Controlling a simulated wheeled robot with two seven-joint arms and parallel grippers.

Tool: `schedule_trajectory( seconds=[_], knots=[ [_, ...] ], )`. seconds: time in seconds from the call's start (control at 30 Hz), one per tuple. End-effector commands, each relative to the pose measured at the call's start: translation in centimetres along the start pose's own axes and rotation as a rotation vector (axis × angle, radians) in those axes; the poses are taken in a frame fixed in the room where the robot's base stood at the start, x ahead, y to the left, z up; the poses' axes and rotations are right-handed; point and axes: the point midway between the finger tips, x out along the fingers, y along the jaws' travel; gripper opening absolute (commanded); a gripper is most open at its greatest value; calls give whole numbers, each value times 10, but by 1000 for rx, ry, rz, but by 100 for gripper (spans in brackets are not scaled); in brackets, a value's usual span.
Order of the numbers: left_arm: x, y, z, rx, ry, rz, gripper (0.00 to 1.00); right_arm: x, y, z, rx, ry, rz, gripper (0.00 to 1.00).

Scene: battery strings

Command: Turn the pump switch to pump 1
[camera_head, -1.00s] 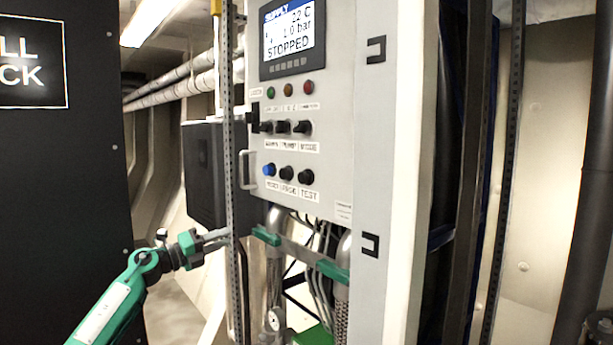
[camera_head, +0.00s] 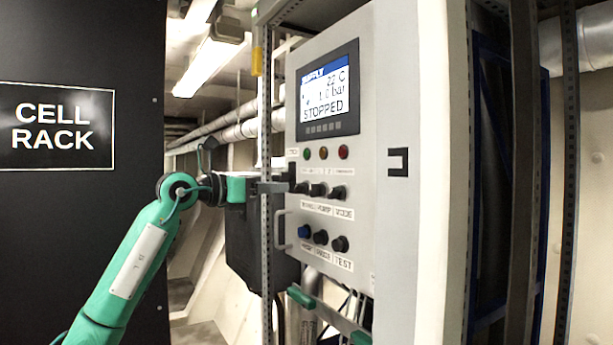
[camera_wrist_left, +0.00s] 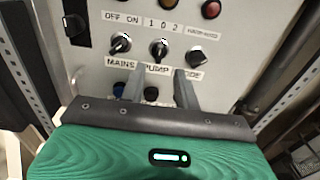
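The pump switch (camera_wrist_left: 158,48) is a black knob with a white mark, in the middle of the switch row above the PUMP label. The digits 1 0 2 are printed above it, and its mark looks roughly upright. It also shows in the head view (camera_head: 317,189). My left gripper (camera_wrist_left: 159,76) is open and empty. Its two fingers point at the panel, one on each side below the pump switch, apart from the knob in the picture. In the head view the left gripper (camera_head: 288,186) is at the panel's left edge, level with the switch row. My right gripper is out of view.
The mains switch (camera_wrist_left: 120,43) and mode switch (camera_wrist_left: 195,55) sit close on either side. Buttons (camera_head: 320,237) lie below and coloured lamps (camera_head: 323,153) above. The display (camera_head: 324,95) reads STOPPED, 1.0 bar. A perforated upright (camera_head: 266,230) and handle (camera_head: 280,229) flank the panel's left side.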

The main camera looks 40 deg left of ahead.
Motion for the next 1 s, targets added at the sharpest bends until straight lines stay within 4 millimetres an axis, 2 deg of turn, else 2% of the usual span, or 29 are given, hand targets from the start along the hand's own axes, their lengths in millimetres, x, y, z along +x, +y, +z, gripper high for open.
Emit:
schedule_trajectory(
  seconds=[0.03, 0.2, 0.5, 0.9, 0.93, 1.0],
  knots=[
    [10, -1, 6, -3, 0, -4, 32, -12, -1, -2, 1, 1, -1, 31],
    [40, -1, 6, -5, -1, -3, 32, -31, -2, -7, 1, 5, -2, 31],
    [78, 0, 2, -2, -1, 0, 32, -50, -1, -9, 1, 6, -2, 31],
    [85, 0, 0, -1, -1, 1, 32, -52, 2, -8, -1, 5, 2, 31],
    [85, 0, 0, -1, -1, 1, 30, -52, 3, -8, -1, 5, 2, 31],
    [85, 0, 0, -1, -1, 1, 16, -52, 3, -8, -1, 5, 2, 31]
  ],
)
